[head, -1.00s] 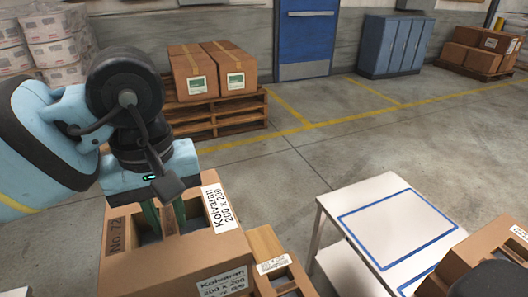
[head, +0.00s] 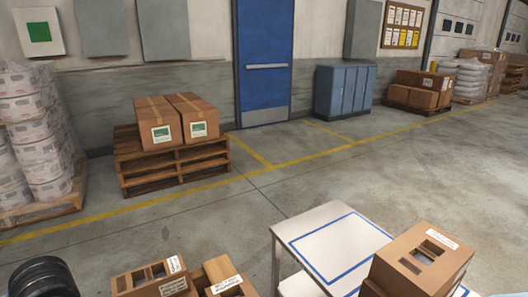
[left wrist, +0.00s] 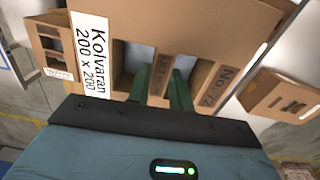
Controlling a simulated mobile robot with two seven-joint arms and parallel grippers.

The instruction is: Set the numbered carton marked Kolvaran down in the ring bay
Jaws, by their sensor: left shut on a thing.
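In the left wrist view, my left gripper (left wrist: 165,88) is shut on a brown carton (left wrist: 215,25) marked "Kolvaran 200 x 200" and "No. 72". Its green fingers reach into the carton's two top slots, around the strip between them. The gripper and this carton are out of sight in the head view. A white table (head: 305,217) with a blue-outlined square on its top stands at lower middle in the head view. The square looks empty where it shows; its near right part is hidden. My right gripper is not in view.
Slotted cartons (head: 139,288) and (head: 222,272) sit at the bottom left, their labels unreadable. Another carton (head: 405,245) overlaps the table's right side. A pallet (head: 150,172) bears two boxes; a blue cabinet (head: 340,92) stands behind. The floor between is clear.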

